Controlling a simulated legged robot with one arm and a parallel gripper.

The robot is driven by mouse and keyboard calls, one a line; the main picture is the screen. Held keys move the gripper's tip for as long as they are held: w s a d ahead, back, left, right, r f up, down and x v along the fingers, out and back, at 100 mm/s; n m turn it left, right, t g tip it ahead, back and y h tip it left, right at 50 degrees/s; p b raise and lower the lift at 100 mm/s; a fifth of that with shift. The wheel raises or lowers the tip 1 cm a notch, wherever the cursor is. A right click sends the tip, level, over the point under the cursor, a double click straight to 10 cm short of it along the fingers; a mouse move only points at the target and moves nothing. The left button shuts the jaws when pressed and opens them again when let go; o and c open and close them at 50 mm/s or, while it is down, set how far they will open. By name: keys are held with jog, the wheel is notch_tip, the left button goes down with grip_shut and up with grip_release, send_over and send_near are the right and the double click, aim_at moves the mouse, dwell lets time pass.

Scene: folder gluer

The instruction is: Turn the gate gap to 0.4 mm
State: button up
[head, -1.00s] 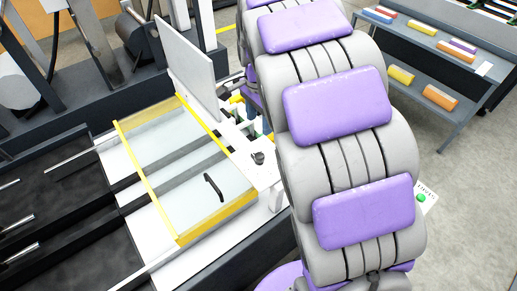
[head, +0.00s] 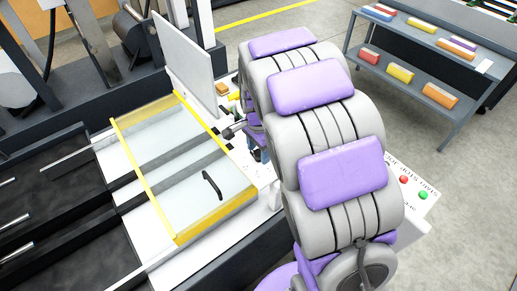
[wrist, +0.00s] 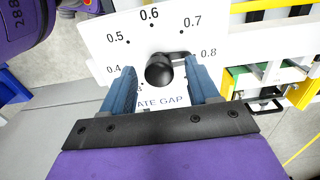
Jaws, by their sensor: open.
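The gate gap dial is a white plate (wrist: 110,42) in the wrist view, marked 0.4 at the left, through 0.6 at the top, to 0.8 at the right. Its black round knob (wrist: 159,70) has a pointer arm that reaches right, toward the 0.8 mark. My gripper (wrist: 160,66) is open, with one blue finger to the left and one to the right of the knob. I cannot tell whether either finger touches it. The fingers hide part of the lower scale and the first letter of "GATE GAP". In the head view my arm hides the knob.
A clear cover with yellow edges (head: 150,185) and a black handle (head: 212,185) lies left of my arm. An upright grey panel (head: 184,62) stands behind it. A red button (head: 404,180) and a green button (head: 423,195) are at right. A shelf (head: 420,70) holds coloured blocks.

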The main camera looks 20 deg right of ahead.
jog(key=c, duration=1)
jog(key=shift+r, duration=0.1)
jog(key=shift+c, duration=0.2)
